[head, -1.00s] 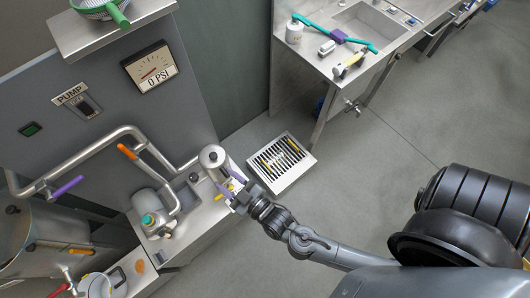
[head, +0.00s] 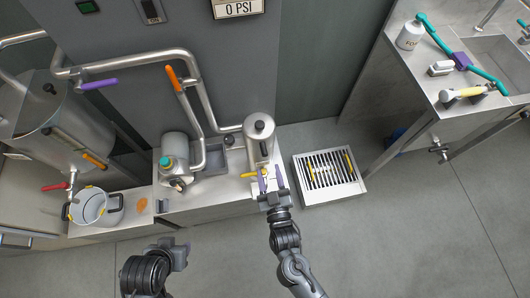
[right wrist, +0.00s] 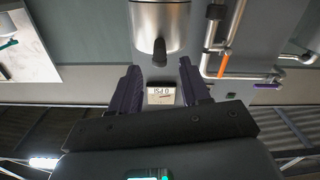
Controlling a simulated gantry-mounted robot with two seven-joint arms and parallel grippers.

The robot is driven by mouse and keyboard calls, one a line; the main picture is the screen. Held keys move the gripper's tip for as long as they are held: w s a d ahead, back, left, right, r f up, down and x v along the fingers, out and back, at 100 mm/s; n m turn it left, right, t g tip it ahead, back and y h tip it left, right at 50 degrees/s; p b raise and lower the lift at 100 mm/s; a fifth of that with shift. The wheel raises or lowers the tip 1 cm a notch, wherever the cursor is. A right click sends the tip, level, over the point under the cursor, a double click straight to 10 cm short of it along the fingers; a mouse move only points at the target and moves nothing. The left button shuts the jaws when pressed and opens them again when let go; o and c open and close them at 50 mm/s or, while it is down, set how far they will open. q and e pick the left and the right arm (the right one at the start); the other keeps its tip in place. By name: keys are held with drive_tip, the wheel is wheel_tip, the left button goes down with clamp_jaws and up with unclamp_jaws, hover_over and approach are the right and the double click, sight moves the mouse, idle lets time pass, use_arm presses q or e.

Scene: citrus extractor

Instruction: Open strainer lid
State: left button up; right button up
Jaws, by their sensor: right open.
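The strainer (head: 260,150) is an upright steel cylinder at the counter's right end. Its lid (head: 259,126) has a dark knob on top and looks seated on the body. A yellow handle (head: 249,175) shows low beside the strainer. My right gripper (head: 267,182) is open and empty, just in front of the strainer, with purple-grey fingers pointing at it. In the right wrist view the steel cylinder (right wrist: 160,25) with a dark knob or handle lies ahead, between and beyond the open fingers (right wrist: 160,82). My left gripper (head: 178,254) is low in the head view, away from the strainer; its fingers are unclear.
A pump (head: 174,155) and pipes with an orange-handled valve (head: 174,78) stand left of the strainer. A tank (head: 60,125) and pot (head: 88,207) are further left. A floor grate (head: 328,174) lies right. A sink counter (head: 450,75) is at upper right.

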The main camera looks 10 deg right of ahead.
sight(265, 153)
drive_tip(key=w+b, duration=0.1)
drive_tip(key=w, duration=0.7)
drive_tip(key=shift+a, duration=0.1)
clamp_jaws()
